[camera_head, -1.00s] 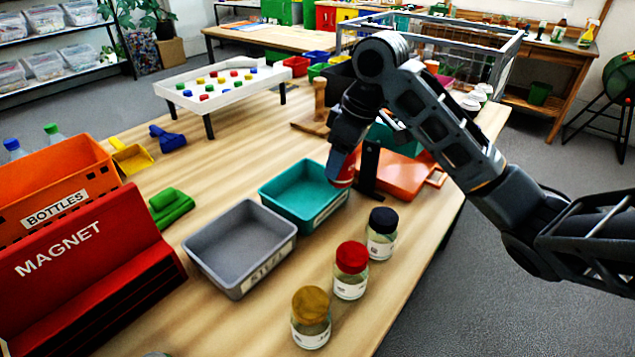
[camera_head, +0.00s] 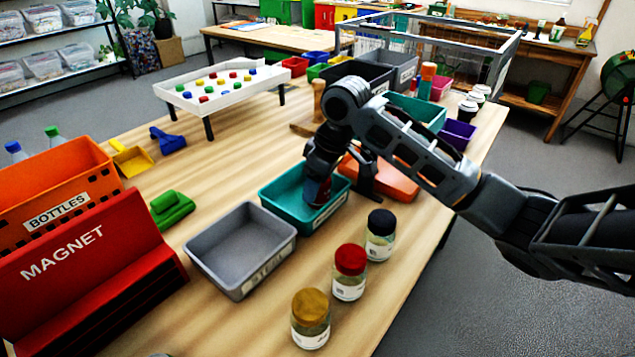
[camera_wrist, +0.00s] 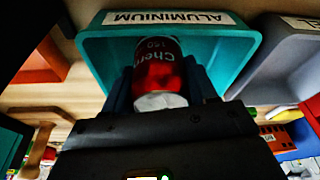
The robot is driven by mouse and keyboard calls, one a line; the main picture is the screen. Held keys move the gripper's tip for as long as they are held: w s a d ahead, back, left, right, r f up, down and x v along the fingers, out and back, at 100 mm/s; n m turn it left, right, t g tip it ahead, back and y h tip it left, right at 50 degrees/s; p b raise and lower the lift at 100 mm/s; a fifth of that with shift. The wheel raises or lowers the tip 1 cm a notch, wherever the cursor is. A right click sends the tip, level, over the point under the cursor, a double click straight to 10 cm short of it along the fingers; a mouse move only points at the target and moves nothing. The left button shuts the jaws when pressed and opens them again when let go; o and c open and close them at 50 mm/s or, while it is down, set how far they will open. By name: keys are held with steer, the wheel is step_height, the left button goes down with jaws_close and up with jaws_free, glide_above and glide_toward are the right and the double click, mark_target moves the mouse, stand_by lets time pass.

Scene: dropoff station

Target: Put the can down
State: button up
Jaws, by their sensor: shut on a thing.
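My gripper (camera_head: 318,192) is shut on a red can and is lowered into the teal bin at the middle of the table. The can (camera_wrist: 158,70) shows in the wrist view between the two fingers, with white lettering on its red side and a pale end towards the camera. In the head view only a little of its red side shows beside the fingers. The teal bin (camera_head: 272,200) carries a label reading ALUMINIUM, seen in the wrist view on its rim (camera_wrist: 240,40). Whether the can touches the bin floor I cannot tell.
A grey bin (camera_head: 215,225) stands to the left of the teal one. Jars with black (camera_head: 381,222), red (camera_head: 350,260) and yellow lids (camera_head: 310,306) stand in front. An orange tray (camera_head: 395,183) lies behind right. A red MAGNET box (camera_head: 90,260) is at left.

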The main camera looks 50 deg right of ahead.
steer(key=shift+f, duration=0.45)
steer(key=o, duration=1)
steer(key=shift+r, duration=0.1)
steer(key=shift+r, duration=0.65)
steer(key=v, duration=1.1)
steer(key=shift+s+r+b, duration=0.1)
steer(key=shift+r+b, duration=0.15)
steer(key=shift+b, duration=0.05)
